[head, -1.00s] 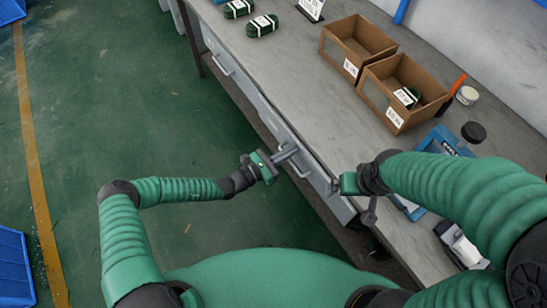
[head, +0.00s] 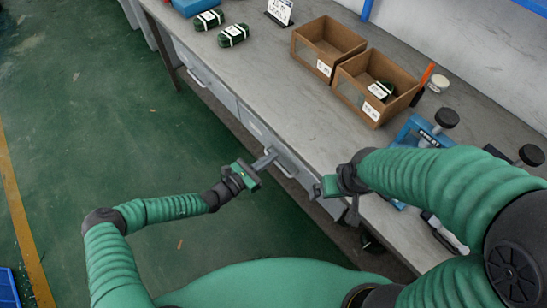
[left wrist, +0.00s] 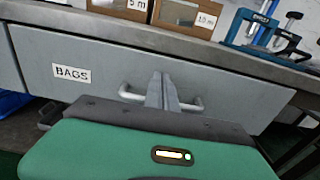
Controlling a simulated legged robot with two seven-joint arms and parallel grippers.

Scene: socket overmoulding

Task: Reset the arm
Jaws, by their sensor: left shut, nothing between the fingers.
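My left gripper (head: 265,160) is held out in front of the bench's drawer fronts. Its two grey fingers are together and empty. In the left wrist view the shut fingers (left wrist: 162,92) stand in front of a drawer labelled BAGS (left wrist: 225,82), overlapping its metal handle (left wrist: 190,104). I cannot tell whether they touch the handle. My right gripper (head: 330,187) is near the bench's front edge, right of the left one. Its fingers are mostly hidden by its own body and arm.
Two green bundles (head: 233,36) (head: 208,20) lie at the far left. A blue tool (head: 412,130) stands near my right arm.

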